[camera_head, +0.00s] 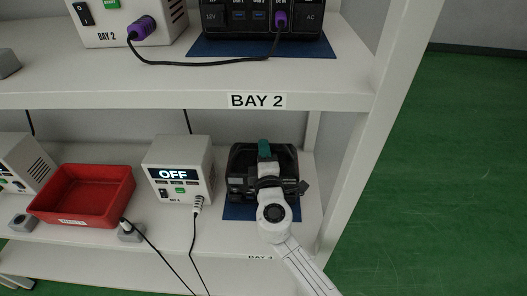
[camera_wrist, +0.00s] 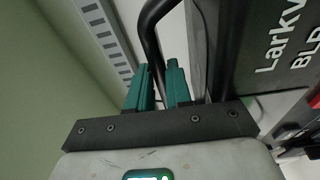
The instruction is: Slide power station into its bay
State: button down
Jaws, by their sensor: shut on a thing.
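The black power station (camera_head: 238,187) stands on a blue mat (camera_head: 233,213) at the right end of the lower shelf. My gripper (camera_head: 264,150) reaches over it from the front, and my arm hides part of its front face. In the wrist view, my gripper's teal fingers (camera_wrist: 160,84) are closed around the power station's black carry handle (camera_wrist: 152,38). The power station's dark side with pale lettering (camera_wrist: 285,45) shows at the right there. The mat shows in front of the power station, with its right part hidden by my arm.
A grey-white unit reading OFF (camera_head: 182,170) stands left of the power station, with a cable hanging over the shelf edge. A red tray (camera_head: 84,195) is further left. The white rack post (camera_head: 372,130) bounds the right. The BAY 2 shelf (camera_head: 190,85) is above.

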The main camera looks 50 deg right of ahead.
jog(key=shift+b, duration=0.4)
dwell(0.4)
jog(key=c, duration=1)
grip_release()
jog(key=shift+f, duration=0.2)
jog(key=shift+o, duration=0.2)
jog(key=shift+f, duration=0.1)
jog(key=shift+s+f, duration=0.1)
jog(key=shift+f, duration=0.25)
jog(key=b+v, duration=0.2)
jog(key=v, duration=0.8)
jog(key=shift+s+a+r, duration=0.2)
jog(key=shift+a+r, duration=0.05)
jog(key=shift+r, duration=0.05)
